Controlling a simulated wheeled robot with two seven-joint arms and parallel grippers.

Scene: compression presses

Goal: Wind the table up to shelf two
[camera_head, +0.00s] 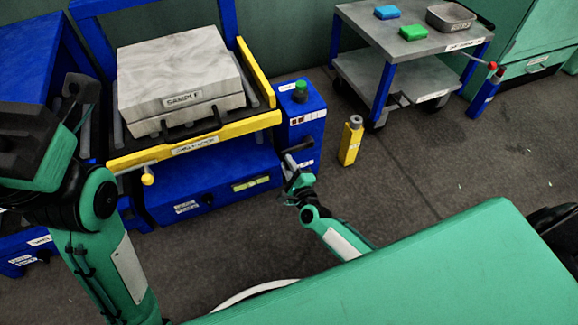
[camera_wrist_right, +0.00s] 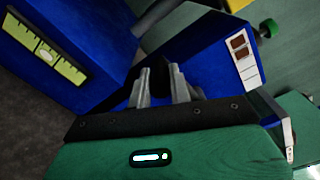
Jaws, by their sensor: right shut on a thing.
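The table (camera_head: 127,161) is a yellow-edged platform in a blue press frame, with a pale marbled block labelled SAMPLE (camera_head: 180,72) lying on it. To its right stands a blue box (camera_head: 307,127) with a green knob on top. A dark crank handle (camera_head: 300,145) sticks out at the front of this box. My right gripper (camera_head: 293,168) is at the handle. In the right wrist view its fingers (camera_wrist_right: 165,88) are shut on a dark grip, mostly hidden between them. My left gripper (camera_head: 72,95) is at the left edge, away from the crank; its jaw opening is unclear.
A yellow post (camera_head: 351,141) stands on the floor right of the blue box. A grey trolley (camera_head: 405,45) at the back holds a blue block, a green block and a tray. The floor at right is clear.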

